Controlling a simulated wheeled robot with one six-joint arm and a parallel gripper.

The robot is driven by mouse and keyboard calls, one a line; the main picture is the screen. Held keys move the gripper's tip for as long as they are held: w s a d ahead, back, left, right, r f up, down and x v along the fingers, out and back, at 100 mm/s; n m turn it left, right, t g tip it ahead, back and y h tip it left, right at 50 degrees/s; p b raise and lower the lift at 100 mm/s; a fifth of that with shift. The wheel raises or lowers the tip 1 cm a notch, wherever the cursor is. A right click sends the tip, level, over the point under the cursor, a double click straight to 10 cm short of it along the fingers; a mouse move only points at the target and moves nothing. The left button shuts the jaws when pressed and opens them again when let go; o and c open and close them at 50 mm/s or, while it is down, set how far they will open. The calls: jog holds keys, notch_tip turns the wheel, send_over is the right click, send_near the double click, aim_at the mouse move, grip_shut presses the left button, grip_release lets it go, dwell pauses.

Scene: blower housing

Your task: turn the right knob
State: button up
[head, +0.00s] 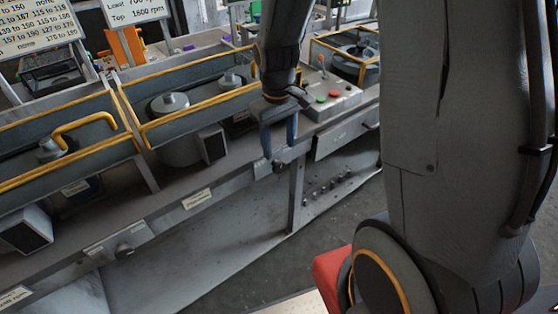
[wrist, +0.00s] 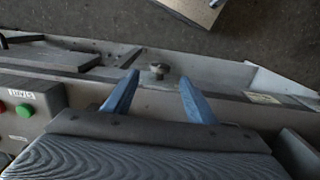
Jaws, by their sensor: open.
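The right knob (wrist: 159,70) is a small round metal knob on the front rail of the blower housing. It shows between and just beyond my fingertips in the wrist view. In the head view the right knob (head: 279,164) is close below my fingertips and partly hidden by them. My gripper (head: 279,151) points down at the rail with its two blue fingers apart. In the wrist view my gripper (wrist: 158,82) is open and empty, one finger to each side of the knob; contact cannot be told. A left knob (head: 124,250) sits on a plate further along the rail.
A control box (head: 330,100) with green and red buttons stands right of my gripper. Yellow guard rails (head: 190,103) surround the blower units behind it. Labels are fixed along the rail. The floor (head: 262,272) in front is open.

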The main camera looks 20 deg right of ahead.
aim_at(280, 163)
jog(key=shift+f+p, duration=0.65)
jog(key=shift+f, duration=3.1)
jog(key=c, duration=1.1)
